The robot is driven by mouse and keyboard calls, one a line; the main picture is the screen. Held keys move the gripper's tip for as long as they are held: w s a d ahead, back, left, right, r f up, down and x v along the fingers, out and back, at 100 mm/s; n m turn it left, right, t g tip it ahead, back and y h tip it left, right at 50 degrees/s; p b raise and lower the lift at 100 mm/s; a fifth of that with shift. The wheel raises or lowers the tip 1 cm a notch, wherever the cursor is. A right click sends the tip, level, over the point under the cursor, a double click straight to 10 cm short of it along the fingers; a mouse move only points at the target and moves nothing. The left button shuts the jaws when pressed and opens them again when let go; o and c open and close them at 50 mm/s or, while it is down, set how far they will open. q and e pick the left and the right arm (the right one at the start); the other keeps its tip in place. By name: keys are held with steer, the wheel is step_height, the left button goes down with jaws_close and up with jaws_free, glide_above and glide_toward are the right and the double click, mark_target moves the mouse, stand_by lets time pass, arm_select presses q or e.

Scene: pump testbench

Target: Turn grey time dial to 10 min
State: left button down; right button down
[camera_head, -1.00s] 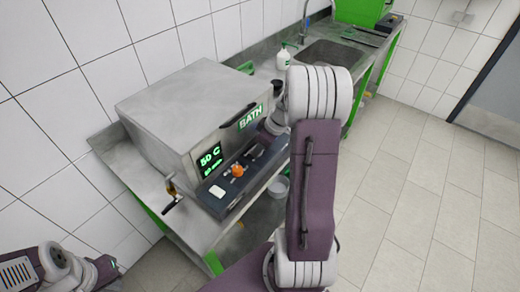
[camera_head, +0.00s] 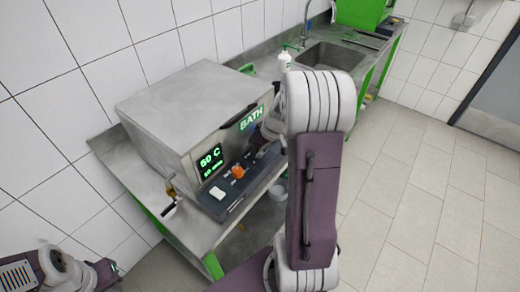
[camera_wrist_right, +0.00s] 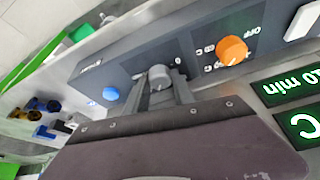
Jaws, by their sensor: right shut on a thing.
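The grey time dial (camera_wrist_right: 159,76) shows in the wrist view on the dark control panel (camera_wrist_right: 118,69). My right gripper (camera_wrist_right: 160,84) is shut on it, one finger on each side. In the head view my right arm hides the dial. The bath's display (camera_head: 211,161) is lit green; it reads 50 C, and the minutes line below is too small to read surely. In the wrist view the minutes display (camera_wrist_right: 288,86) appears turned over and ends in "0 min", its first digit unclear near the edge. My left gripper (camera_head: 108,272) is at the lower left, apart from the bath; its fingers are unclear.
An orange knob (camera_wrist_right: 231,50) and a white switch (camera_wrist_right: 304,22) are on the panel beside the dial, and a blue button (camera_wrist_right: 111,93) is on its other side. A valve with a handle (camera_head: 172,205) stands at the bath's front corner. A white bottle (camera_head: 284,61) stands near the sink.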

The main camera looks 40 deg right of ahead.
steer(key=c, duration=1.1)
jaws_free()
steer(key=shift+o, duration=0.2)
steer(key=v, duration=0.9)
